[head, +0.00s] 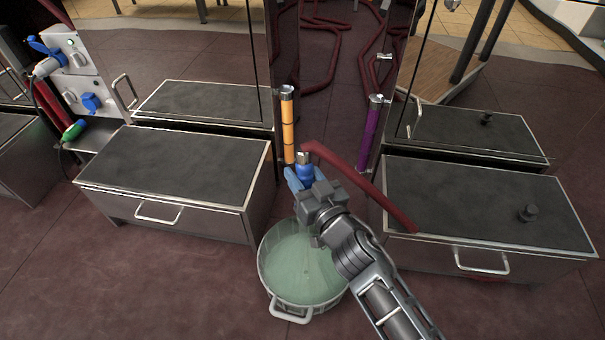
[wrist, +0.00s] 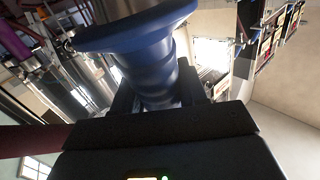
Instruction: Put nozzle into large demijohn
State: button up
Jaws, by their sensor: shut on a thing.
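My gripper (head: 297,180) is shut on the blue nozzle (head: 304,171), which has a short metal tip. In the wrist view the blue nozzle (wrist: 145,60) is between the dark jaws, with its wide collar near the top. A dark red hose (head: 365,187) runs from beside the nozzle to the right. A round, pale green, translucent vessel (head: 283,283) with a light rim and a handle stands on the floor, below and in front of the gripper. It may be the large demijohn. My arm covers its right side, and I cannot make out a neck.
Low metal cabinets with dark tops stand at left (head: 180,165) and right (head: 480,200). An orange tube (head: 288,125) and a purple tube (head: 371,135) stand upright behind the gripper. Red hoses (head: 335,55) lie on the floor farther back. The front left floor is clear.

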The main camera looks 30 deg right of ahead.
jog(key=shift+f+b, duration=0.65)
jog(key=shift+f, duration=0.9)
jog(key=o, duration=1.3)
jog(key=shift+c, duration=0.2)
jog(key=shift+s, duration=0.1)
jog(key=s+p, duration=0.2)
jog(key=s, duration=0.5)
jog(key=shift+s, duration=0.35)
jog(key=shift+d, duration=0.1)
